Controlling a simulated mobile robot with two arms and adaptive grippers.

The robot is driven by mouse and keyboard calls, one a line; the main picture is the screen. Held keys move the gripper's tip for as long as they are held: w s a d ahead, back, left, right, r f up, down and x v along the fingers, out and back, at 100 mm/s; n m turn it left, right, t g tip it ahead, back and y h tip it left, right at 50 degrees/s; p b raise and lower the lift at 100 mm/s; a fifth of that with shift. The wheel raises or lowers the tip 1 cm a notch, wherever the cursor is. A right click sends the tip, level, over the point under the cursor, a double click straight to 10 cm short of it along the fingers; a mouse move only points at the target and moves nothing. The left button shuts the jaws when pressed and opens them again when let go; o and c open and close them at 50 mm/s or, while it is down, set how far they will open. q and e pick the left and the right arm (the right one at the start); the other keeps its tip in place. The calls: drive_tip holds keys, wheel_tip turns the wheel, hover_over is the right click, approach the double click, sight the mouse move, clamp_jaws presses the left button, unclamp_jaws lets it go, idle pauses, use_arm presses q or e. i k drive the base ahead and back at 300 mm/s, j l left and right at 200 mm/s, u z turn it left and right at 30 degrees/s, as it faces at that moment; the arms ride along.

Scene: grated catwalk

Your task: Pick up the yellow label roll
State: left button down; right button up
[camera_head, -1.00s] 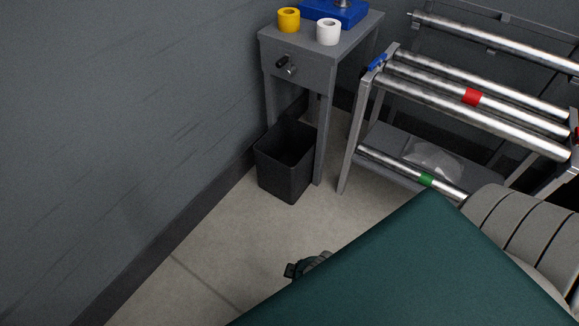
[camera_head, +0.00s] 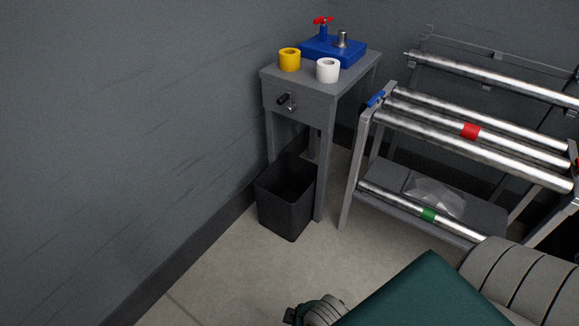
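The yellow label roll (camera_head: 289,60) stands upright on the small grey table (camera_head: 299,89), near its left front edge against the wall. A white roll (camera_head: 328,70) stands to its right, a little apart.
A blue device (camera_head: 333,50) with a red handle sits behind the rolls. A black bin (camera_head: 287,197) stands on the floor by the table legs. A rack of metal rollers (camera_head: 469,131) is at the right. Floor between is clear.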

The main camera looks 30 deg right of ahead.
sight(290, 57)
drive_tip(key=z, duration=1.35)
